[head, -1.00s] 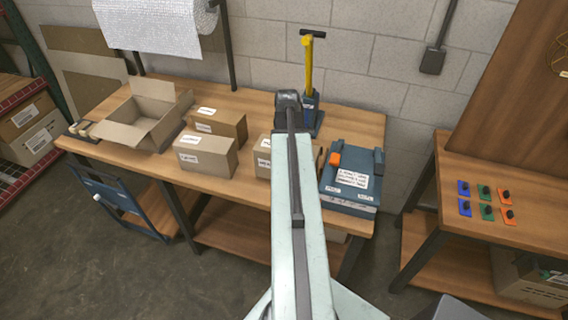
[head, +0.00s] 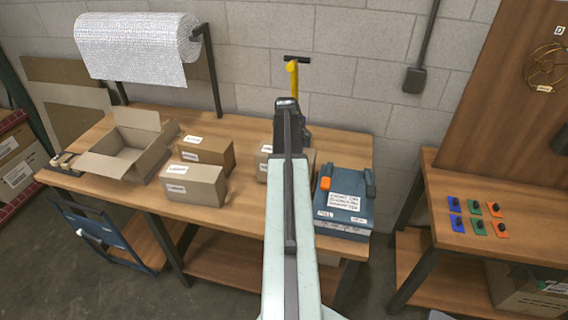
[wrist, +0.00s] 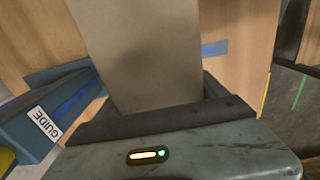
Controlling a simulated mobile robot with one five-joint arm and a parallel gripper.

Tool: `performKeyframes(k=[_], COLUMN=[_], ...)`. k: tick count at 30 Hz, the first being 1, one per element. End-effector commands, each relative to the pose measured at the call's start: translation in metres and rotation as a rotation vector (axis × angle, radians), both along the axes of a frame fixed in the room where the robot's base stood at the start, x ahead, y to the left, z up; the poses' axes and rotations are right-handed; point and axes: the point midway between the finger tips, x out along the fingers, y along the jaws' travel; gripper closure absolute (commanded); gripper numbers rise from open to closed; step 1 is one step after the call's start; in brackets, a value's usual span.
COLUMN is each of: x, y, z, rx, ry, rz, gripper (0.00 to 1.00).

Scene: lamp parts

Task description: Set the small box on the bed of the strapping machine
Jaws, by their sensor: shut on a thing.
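My gripper (wrist: 160,115) is shut on a plain brown cardboard box (wrist: 140,45), which fills the middle of the wrist view. In the head view my arm hides the gripper, and a labelled box (head: 266,165) shows partly on both sides of it, apparently the held one. Blue equipment marked GUIDE (wrist: 42,120) is beside the held box at left in the wrist view. A blue machine (head: 342,205) with an orange part and a white label stands at the bench's right end. A yellow-handled device (head: 292,75) stands behind my arm. I cannot tell which is the strapping machine.
Two closed boxes (head: 195,185) (head: 207,150) and an open carton (head: 122,160) stand on the wooden bench (head: 235,200). A wrap roll (head: 138,45) hangs above. A side bench at right holds several coloured knobs (head: 477,217). Blue strips (wrist: 215,48) mark the wood near the held box.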

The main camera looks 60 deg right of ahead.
Motion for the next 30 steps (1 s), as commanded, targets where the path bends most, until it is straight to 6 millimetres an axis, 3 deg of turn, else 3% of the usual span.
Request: performKeyframes(k=[1, 6, 18, 19, 20, 30], x=[-0.002, -0.004, -0.004, -0.005, -0.005, -0.005], y=[0.000, -0.002, -0.001, -0.001, -0.001, -0.002], z=[-0.014, -0.032, -0.033, -0.032, -0.031, -0.027], rx=[0.001, 0.001, 0.000, 0.000, 0.000, 0.000], ry=[0.000, 0.000, 0.000, 0.000, 0.000, 0.000], rz=[-0.002, -0.007, -0.007, -0.007, -0.007, -0.008], gripper=[0.91, 0.91, 0.91, 0.10, 0.02, 0.00])
